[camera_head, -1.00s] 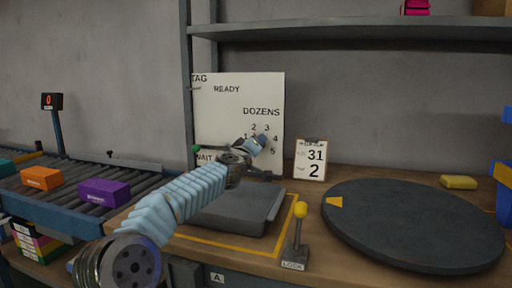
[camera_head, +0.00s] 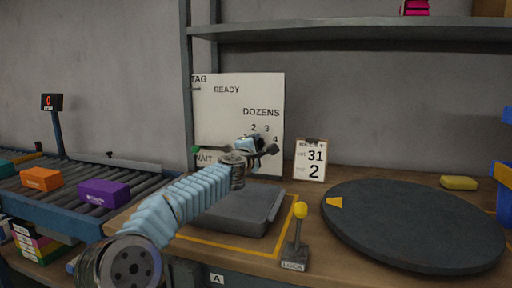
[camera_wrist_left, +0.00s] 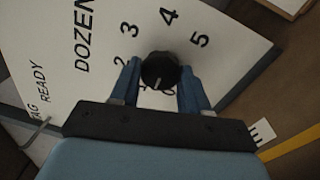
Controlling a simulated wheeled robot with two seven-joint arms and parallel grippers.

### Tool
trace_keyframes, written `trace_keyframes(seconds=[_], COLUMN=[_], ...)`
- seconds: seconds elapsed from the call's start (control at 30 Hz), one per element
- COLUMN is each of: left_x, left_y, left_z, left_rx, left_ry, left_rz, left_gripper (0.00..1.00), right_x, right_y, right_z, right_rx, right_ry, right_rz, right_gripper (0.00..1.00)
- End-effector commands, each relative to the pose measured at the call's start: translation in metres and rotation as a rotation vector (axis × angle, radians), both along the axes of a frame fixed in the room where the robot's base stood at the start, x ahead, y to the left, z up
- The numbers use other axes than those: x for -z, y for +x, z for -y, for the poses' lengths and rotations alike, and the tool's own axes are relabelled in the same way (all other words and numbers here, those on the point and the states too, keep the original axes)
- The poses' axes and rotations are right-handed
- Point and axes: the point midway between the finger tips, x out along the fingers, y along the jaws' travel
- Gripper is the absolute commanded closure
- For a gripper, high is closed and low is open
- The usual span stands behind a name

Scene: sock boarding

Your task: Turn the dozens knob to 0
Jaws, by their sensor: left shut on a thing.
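The white panel (camera_head: 215,125) stands upright behind the grey tray, with DOZENS and an arc of digits on it. The dark round dozens knob (camera_wrist_left: 160,70) shows in the left wrist view, with a pale pointer line on its lower part. That line points down in this view, toward partly hidden marks below the knob, away from 3 and 4. My left gripper (camera_wrist_left: 158,84) is shut on the knob, one blue finger on each side. In the head view my left gripper (camera_head: 262,150) covers the knob and some digits. My right gripper is out of view.
A grey tray (camera_head: 235,222) lies below the panel. A yellow-topped lever (camera_head: 300,210) marked LOCK and a dark round turntable (camera_head: 415,225) are to its right. A card on a clipboard (camera_head: 311,160) reads 31 and 2. A conveyor with boxes (camera_head: 104,192) is at left.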

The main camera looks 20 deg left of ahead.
Motion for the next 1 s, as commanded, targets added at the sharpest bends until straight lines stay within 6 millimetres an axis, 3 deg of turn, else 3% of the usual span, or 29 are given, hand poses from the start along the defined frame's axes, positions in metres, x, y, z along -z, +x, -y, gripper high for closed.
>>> trace_keyframes(seconds=[0.5,1.0], left_x=[0.0033,0.0041], left_y=[0.0006,0.0007], left_z=[0.0005,0.0006], left_rx=[-0.001,-0.002], left_ry=[-0.427,-0.581], left_rz=[-0.019,-0.025], left_gripper=[0.85,0.85], right_x=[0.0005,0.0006], right_y=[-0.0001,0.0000], right_z=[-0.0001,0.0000], right_rx=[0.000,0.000], right_ry=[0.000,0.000], right_rz=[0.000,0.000], right_gripper=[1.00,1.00])
